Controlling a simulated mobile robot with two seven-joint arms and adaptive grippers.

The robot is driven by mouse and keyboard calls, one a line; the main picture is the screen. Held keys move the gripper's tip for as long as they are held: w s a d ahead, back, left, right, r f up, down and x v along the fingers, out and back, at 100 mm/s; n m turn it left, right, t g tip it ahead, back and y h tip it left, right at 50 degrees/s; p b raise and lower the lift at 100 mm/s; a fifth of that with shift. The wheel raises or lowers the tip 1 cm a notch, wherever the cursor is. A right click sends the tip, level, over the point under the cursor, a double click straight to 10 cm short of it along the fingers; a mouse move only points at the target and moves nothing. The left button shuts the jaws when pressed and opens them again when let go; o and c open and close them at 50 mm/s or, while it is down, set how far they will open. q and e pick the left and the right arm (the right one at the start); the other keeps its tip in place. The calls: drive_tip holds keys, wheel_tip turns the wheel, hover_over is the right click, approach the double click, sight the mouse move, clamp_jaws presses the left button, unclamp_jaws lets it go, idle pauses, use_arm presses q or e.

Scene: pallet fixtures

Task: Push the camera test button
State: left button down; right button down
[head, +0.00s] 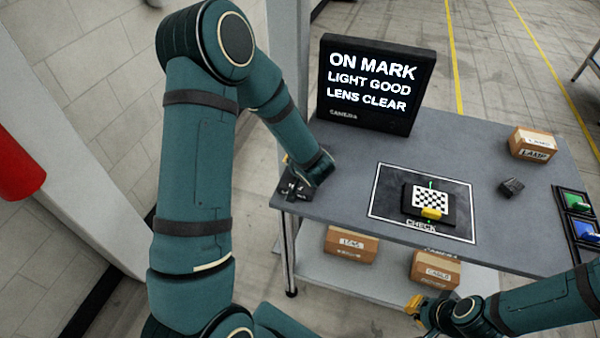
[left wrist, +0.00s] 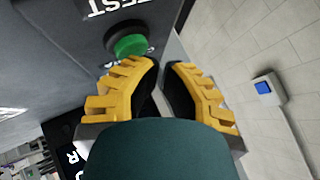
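The green test button (left wrist: 130,45) in its dark collar shows in the left wrist view, beside the partly cut-off white word TEST (left wrist: 108,8). My left gripper (left wrist: 162,66) has its yellow fingers drawn together with only a narrow gap and nothing between them. Its tips are close to the button, to its right in that view; I cannot tell whether they touch. In the head view my left wrist hides the button at the table's left edge. The camera monitor (head: 372,88) reads ON MARK, LIGHT GOOD, LENS CLEAR. My right gripper (head: 418,308) is low near the table front, its fingers unclear.
On the grey table (head: 340,190), a checkered target (head: 430,198) sits inside the CHECK outline. LENS (head: 350,244) and CABLE (head: 435,269) boxes are on the lower shelf.

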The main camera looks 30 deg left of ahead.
use_arm(q)
drive_tip(key=shift+f, duration=0.5)
idle(0.3)
drive_tip(key=shift+r, duration=0.1)
drive_tip(key=shift+r+p, duration=0.85)
drive_tip(key=shift+p, duration=0.1)
drive_tip(key=shift+r, duration=0.1)
wheel_tip(320, 180, up, 3)
drive_tip(key=p, duration=0.3)
drive_tip(key=shift+r+p, duration=0.65)
drive_tip(key=shift+r, duration=0.25)
